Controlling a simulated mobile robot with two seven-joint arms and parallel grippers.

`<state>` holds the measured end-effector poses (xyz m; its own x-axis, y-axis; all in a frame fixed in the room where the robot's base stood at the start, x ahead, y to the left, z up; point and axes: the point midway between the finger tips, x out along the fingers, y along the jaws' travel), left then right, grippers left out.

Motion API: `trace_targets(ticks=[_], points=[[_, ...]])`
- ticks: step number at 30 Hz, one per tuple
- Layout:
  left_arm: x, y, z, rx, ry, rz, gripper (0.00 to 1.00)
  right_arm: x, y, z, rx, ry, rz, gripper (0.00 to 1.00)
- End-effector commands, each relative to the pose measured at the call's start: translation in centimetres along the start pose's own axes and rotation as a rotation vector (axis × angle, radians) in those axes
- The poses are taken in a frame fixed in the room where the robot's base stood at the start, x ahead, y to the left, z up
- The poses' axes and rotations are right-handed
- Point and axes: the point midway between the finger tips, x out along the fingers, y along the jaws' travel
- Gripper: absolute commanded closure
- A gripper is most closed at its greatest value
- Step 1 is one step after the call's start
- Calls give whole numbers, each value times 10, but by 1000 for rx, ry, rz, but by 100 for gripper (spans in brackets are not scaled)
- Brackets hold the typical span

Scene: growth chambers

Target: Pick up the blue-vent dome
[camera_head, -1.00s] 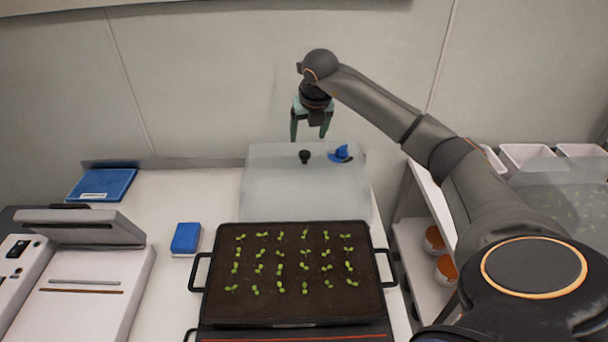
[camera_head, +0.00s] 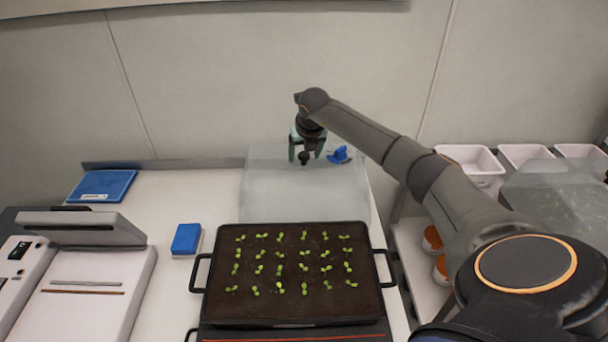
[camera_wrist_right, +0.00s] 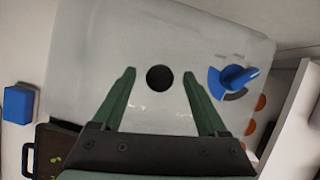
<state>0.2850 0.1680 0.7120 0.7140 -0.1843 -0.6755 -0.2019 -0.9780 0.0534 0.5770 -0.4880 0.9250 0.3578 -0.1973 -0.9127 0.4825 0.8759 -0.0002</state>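The blue-vent dome (camera_head: 268,195) is a translucent box-like cover at the back of the white bench. It has a black knob (camera_head: 304,158) on top and a blue vent (camera_head: 340,154) to the knob's right. My right gripper (camera_head: 306,158) is open, fingers pointing down, with the knob between its fingers. In the right wrist view the dome (camera_wrist_right: 200,40) fills the middle, and the knob (camera_wrist_right: 160,78) shows between the two green fingers without visible contact. The vent (camera_wrist_right: 236,78) lies right of the right finger. My left gripper is not in view.
A black tray of seedlings (camera_head: 212,300) stands in front of the dome. A blue sponge-like block (camera_head: 187,238), a blue tray (camera_head: 102,185) and a grey-white device (camera_head: 95,275) are on the left. White bins (camera_head: 470,160) and another clear dome (camera_head: 560,190) are at right.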

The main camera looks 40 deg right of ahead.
Motion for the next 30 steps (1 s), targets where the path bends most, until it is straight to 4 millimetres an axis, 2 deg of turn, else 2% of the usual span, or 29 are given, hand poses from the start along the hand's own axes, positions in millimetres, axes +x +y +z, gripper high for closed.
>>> trace_targets(ticks=[2,20,30], points=[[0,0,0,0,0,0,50,0,0,0,0,0,0,32],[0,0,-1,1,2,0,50,0,0,0,0,0,0,100],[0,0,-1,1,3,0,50,-1,0,0,0,0,0,100]])
